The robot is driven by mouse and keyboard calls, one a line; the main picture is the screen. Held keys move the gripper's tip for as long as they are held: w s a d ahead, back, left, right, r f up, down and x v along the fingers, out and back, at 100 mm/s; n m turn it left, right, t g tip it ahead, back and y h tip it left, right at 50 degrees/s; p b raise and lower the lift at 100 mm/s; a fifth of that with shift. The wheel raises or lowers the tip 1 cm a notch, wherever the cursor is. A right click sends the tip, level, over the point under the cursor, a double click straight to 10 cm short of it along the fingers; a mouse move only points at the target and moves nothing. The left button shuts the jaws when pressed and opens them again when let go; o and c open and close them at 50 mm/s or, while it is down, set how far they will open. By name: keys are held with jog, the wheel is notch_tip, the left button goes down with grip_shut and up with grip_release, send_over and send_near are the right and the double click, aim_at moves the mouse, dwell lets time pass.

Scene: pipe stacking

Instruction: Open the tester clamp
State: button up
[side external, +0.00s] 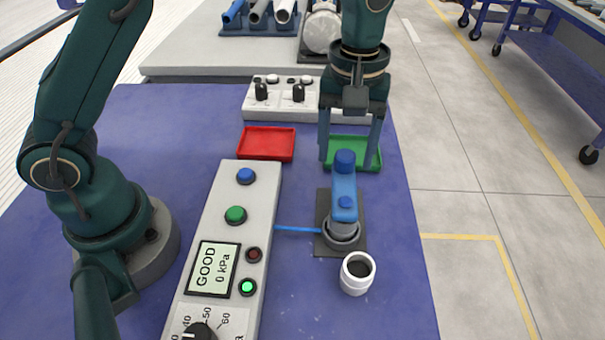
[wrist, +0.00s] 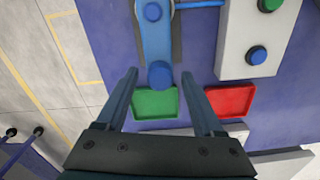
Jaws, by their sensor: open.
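The tester clamp (side external: 344,205) has a blue lever arm ending in a round blue knob, on a grey round base over a dark plate. In the wrist view the clamp's blue arm (wrist: 155,40) lies ahead, with its knob between my fingers. My gripper (side external: 350,160) is open and empty, its two fingers apart on either side of the knob; it also shows in the wrist view (wrist: 158,75). I cannot tell whether a finger touches the knob. The tester panel (side external: 262,185) has coloured buttons and a display reading GOOD, 0 kPa, with a green light lit.
A red tray (side external: 267,145) and a green tray (side external: 368,158) lie behind the clamp. A white pipe fitting (side external: 357,273) stands in front of it. A blue hose (side external: 298,229) joins panel and clamp. A white box with black knobs (side external: 280,98) stands behind the trays.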

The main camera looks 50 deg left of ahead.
grip_shut()
dwell(1.4)
